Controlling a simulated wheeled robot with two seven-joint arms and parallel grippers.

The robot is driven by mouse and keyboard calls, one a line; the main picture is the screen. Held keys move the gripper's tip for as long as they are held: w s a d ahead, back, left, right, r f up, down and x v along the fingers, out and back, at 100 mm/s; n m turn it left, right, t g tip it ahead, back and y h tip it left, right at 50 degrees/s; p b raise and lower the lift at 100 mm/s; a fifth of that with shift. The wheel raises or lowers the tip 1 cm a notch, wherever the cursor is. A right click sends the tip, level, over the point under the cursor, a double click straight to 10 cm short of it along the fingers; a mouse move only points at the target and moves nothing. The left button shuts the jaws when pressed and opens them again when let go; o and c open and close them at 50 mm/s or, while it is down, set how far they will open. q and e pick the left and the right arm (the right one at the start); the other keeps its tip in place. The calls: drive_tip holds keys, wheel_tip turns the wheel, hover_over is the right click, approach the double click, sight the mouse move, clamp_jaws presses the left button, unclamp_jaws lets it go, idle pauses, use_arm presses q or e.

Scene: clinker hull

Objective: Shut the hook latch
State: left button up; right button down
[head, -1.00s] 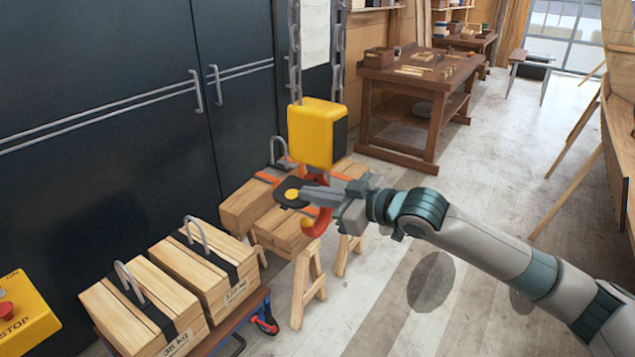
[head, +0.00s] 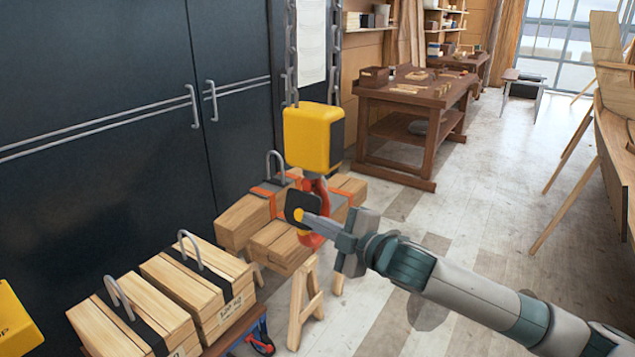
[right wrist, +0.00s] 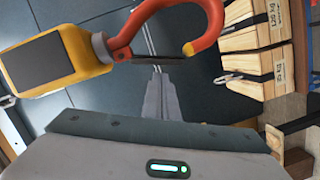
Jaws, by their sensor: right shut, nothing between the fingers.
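The red-orange hook (head: 315,190) hangs under the yellow hoist block (head: 314,138). A dark latch plate with a yellow spot (head: 295,203) is at the hook's mouth, tilted fairly upright. In the right wrist view the hook (right wrist: 165,12) curves at the top, and the dark latch (right wrist: 160,59) lies across the gap between its neck and tip. Whether it touches the tip I cannot tell. My right gripper (head: 308,218) is shut and empty, its fingertips at the latch plate; they also show just below it in the right wrist view (right wrist: 158,72). My left gripper is out of view.
Strapped timber bundles with metal loops (head: 200,285) sit on a cart at lower left. More timber (head: 245,222) rests on a trestle (head: 305,295) behind the hook. Chains (head: 291,50) run up from the block. Dark doors (head: 95,120) stand left; the floor at right is mostly clear.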

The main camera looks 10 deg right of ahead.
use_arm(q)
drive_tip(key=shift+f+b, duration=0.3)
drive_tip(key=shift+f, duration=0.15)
use_arm(e)
drive_tip(key=shift+w+d+f+n+t, duration=0.3)
drive_tip(key=shift+f+n, duration=0.1)
drive_tip(key=shift+n, duration=0.3)
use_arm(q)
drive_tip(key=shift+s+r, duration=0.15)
use_arm(e)
drive_tip(key=shift+a, duration=0.1)
